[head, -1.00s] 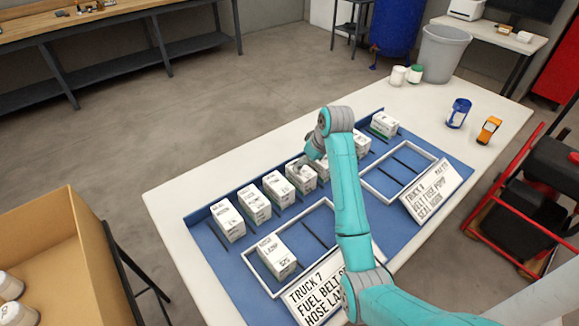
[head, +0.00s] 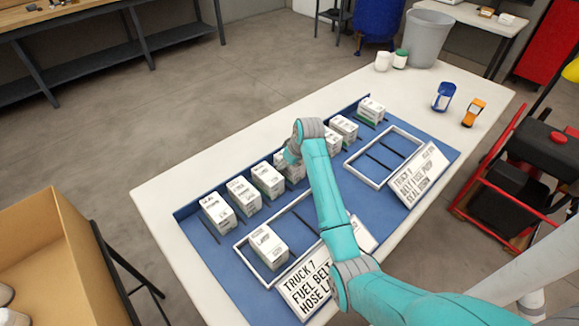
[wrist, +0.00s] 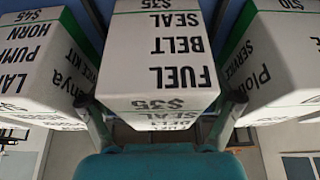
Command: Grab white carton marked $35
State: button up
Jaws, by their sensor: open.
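The white carton (wrist: 160,50) with a green stripe reads FUEL BELT SEAL and $35, upside down in the wrist view. It fills the middle of that view. My gripper (wrist: 160,103) is open, with one finger near each side of this carton; I cannot tell whether either finger touches it. In the head view my gripper (head: 292,155) is at the row of cartons, with a carton (head: 293,172) partly hidden behind it. Its print is too small to read there.
A carton marked LAMP PUMP HORN (wrist: 35,60) and another white carton (wrist: 285,60) stand close on either side. More cartons (head: 217,212) line the blue mat (head: 205,240). White frames (head: 357,174) and signs (head: 420,175) lie in front. The table (head: 160,197) is clear behind the row.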

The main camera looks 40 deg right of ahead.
jog(key=shift+w+f, duration=0.1)
jog(key=shift+f, duration=0.2)
jog(key=c, duration=1.4)
jog(key=shift+r, duration=0.2)
